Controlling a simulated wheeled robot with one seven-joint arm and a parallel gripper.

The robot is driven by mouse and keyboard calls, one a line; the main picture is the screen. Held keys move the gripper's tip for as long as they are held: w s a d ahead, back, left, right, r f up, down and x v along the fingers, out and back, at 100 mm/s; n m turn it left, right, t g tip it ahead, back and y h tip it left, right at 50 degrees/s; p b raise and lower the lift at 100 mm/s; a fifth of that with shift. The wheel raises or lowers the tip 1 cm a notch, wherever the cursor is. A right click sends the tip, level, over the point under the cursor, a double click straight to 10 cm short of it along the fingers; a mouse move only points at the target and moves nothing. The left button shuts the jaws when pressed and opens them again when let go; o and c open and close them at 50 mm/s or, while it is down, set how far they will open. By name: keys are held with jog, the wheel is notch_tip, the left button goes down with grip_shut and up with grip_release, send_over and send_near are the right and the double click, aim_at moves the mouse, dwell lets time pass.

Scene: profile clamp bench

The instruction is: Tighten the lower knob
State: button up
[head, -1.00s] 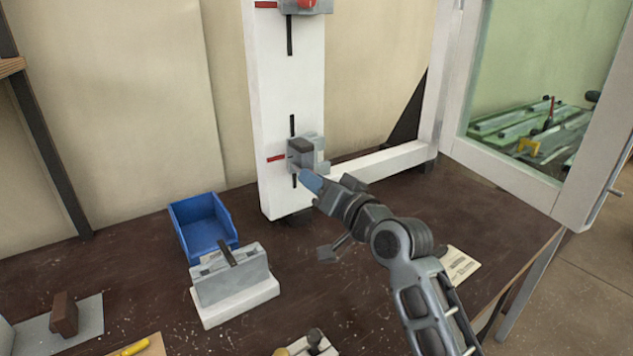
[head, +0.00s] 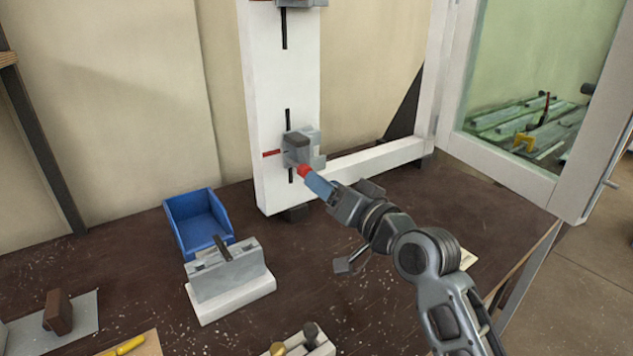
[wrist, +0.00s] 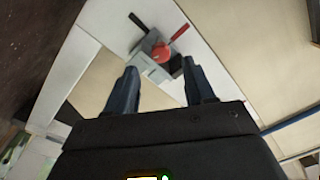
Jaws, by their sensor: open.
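The lower clamp (head: 301,148) is a grey block on the white upright (head: 278,90), with a black slot above and below it and a red mark at its left. Its red knob (head: 303,170) shows just off the tip of my gripper (head: 319,186). In the wrist view the red knob (wrist: 162,53) sits on the grey block, just beyond the gap between the two blue-grey fingers of my gripper (wrist: 158,68). The fingers are apart with nothing between them. Whether a fingertip touches the knob I cannot tell. The upper clamp (head: 298,3) is mostly cut off.
A blue bin (head: 198,221) and a grey block on a white base (head: 230,286) stand left of my arm. Small knobbed parts (head: 300,342) lie at the front edge. A framed green-tinted panel (head: 525,90) stands at right. The dark bench top (head: 390,290) is partly clear.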

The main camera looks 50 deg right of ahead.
jog(key=shift+v, duration=1.5)
